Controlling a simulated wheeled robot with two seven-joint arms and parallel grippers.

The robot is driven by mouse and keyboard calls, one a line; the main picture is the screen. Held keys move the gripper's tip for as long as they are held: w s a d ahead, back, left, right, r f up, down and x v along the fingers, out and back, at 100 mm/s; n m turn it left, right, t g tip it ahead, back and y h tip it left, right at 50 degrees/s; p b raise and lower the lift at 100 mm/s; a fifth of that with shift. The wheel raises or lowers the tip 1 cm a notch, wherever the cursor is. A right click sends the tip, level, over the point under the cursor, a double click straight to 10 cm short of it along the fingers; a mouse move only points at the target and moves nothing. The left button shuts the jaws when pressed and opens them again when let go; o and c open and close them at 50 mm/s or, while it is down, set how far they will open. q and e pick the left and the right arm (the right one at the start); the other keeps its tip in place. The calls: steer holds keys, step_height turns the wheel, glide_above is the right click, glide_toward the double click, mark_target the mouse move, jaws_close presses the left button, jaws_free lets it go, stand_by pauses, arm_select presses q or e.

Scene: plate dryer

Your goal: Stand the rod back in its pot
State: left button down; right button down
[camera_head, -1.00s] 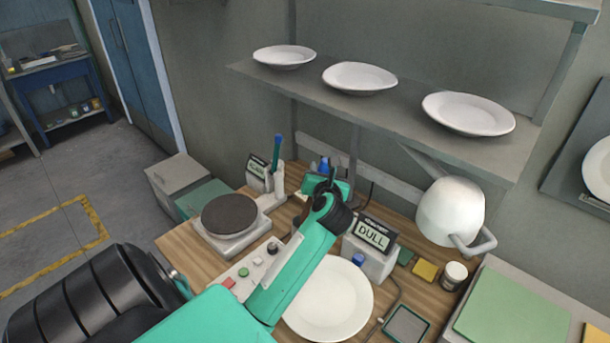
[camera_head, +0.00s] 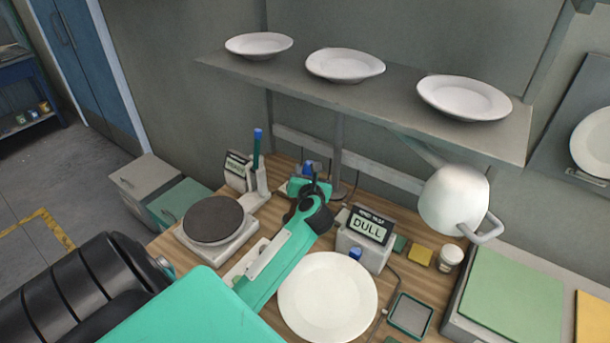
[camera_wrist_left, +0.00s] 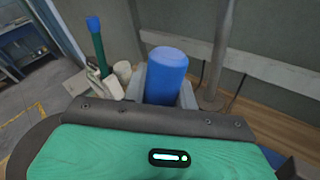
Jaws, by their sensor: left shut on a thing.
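My left gripper (camera_head: 309,186) is at the back of the wooden bench, its fingers shut on a blue, round-ended piece (camera_head: 309,168), which seems to be the top of the rod. In the left wrist view this blue piece (camera_wrist_left: 166,75) stands upright between the grey fingers; its lower part is hidden. A dark green rod with a blue tip (camera_head: 257,148) stands upright further left, beside a small display unit. It also shows in the left wrist view (camera_wrist_left: 96,47), with a small pale pot-like piece (camera_wrist_left: 122,70) near it. I cannot tell which pot belongs to the rod. My right gripper is out of view.
A round dark-topped stand (camera_head: 213,220) is left of my arm. A white plate (camera_head: 328,297) lies right of it. The meter reading DULL (camera_head: 368,228), a lamp (camera_head: 453,200) and a small white jar (camera_head: 451,257) are further right. A shelf (camera_head: 400,112) holding plates hangs above.

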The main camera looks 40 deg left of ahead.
arm_select(q)
steer(key=shift+d+f, duration=0.1)
steer(key=shift+f, duration=1.55)
steer(key=c, duration=1.1)
jaws_free()
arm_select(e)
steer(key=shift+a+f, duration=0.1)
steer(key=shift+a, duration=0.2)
arm_select(q)
steer(key=r+b+v, duration=0.1)
steer(key=b+v, duration=0.2)
steer(key=v, duration=0.9)
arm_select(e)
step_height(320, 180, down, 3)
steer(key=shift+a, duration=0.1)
